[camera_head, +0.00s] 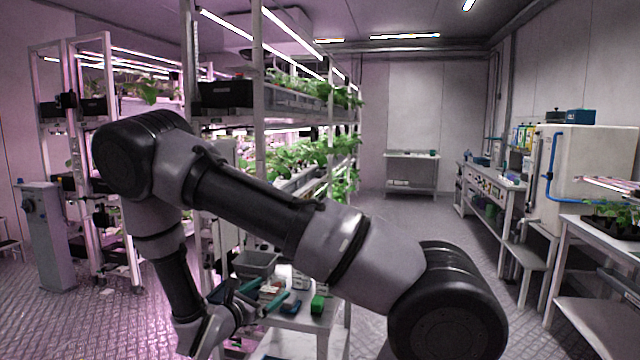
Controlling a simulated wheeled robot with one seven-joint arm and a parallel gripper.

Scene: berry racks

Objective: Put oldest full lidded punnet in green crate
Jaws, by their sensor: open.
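My gripper (275,288) is low in the middle left, with two teal fingers spread apart over a small white cart (300,322). Nothing shows held between the fingers. Small items lie on the cart top close to the fingers, one reddish and some whitish; I cannot tell whether any is a lidded punnet, and no date can be read. A small bright green item (318,304) sits at the cart's right side; it looks too small to be a crate. I cannot make out a green crate. My arm hides part of the cart.
A grey bin (256,264) stands at the cart's back left. Tall plant racks (260,150) rise behind it. A workbench (490,178) and a white table (600,232) line the right side. A small table (411,155) stands at the far wall. The floor aisle (420,212) is clear.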

